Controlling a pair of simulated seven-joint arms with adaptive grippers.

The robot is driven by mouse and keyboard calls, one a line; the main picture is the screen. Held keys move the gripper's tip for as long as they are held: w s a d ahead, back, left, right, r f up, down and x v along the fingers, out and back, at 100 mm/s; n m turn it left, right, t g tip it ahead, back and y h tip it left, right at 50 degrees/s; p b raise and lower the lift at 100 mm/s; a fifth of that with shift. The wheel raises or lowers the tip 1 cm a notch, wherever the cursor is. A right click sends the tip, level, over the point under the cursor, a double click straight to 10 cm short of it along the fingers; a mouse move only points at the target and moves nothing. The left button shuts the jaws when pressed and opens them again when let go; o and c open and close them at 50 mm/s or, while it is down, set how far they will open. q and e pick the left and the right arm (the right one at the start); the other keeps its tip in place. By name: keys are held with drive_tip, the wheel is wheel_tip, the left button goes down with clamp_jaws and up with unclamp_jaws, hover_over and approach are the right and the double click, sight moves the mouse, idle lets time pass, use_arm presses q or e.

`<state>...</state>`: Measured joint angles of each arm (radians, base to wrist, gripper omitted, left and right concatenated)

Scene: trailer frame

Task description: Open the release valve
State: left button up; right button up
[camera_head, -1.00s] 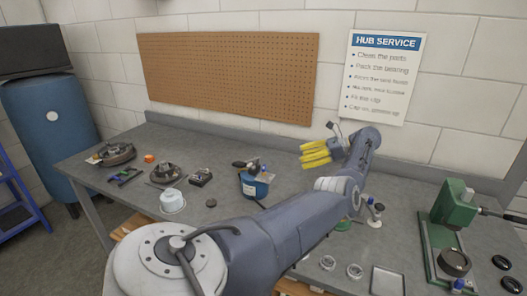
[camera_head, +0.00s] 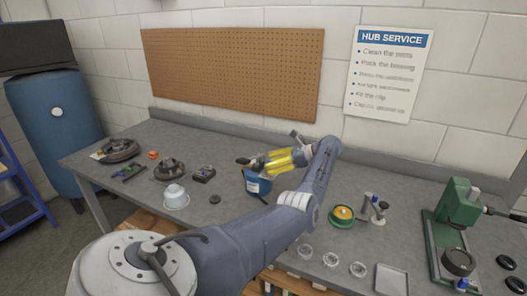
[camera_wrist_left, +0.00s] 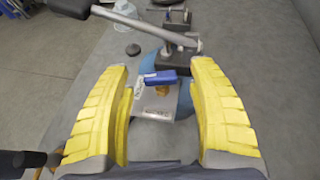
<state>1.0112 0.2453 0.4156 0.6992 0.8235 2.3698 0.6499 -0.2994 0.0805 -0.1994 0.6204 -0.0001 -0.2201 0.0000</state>
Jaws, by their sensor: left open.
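My left gripper (camera_head: 268,164) is open over the blue pump (camera_head: 256,186) in the head view and partly covers its top. In the left wrist view, the yellow fingers of my left gripper (camera_wrist_left: 158,66) stand wide apart. A small blue-handled valve (camera_wrist_left: 161,77) shows between and below them, above a brass-coloured fitting and a pale metal plate. The valve lies crosswise, and no finger visibly touches it. A metal lever (camera_wrist_left: 150,27) with a black grip runs across beyond the fingertips. My right gripper is not in view.
A white tub (camera_head: 175,197) and dark hub parts (camera_head: 169,169) lie left of the pump. A green dish (camera_head: 342,216), clear rings (camera_head: 331,260), a tray (camera_head: 391,280) and a green press (camera_head: 456,203) are to the right. A pegboard (camera_head: 232,72) hangs on the wall behind.

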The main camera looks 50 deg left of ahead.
use_arm(q)
drive_tip(key=shift+s+a+f, duration=0.2)
drive_tip(key=shift+s+a, duration=0.05)
drive_tip(key=shift+a, duration=0.05)
drive_tip(key=shift+o, duration=0.2)
drive_tip(key=c, duration=1.2)
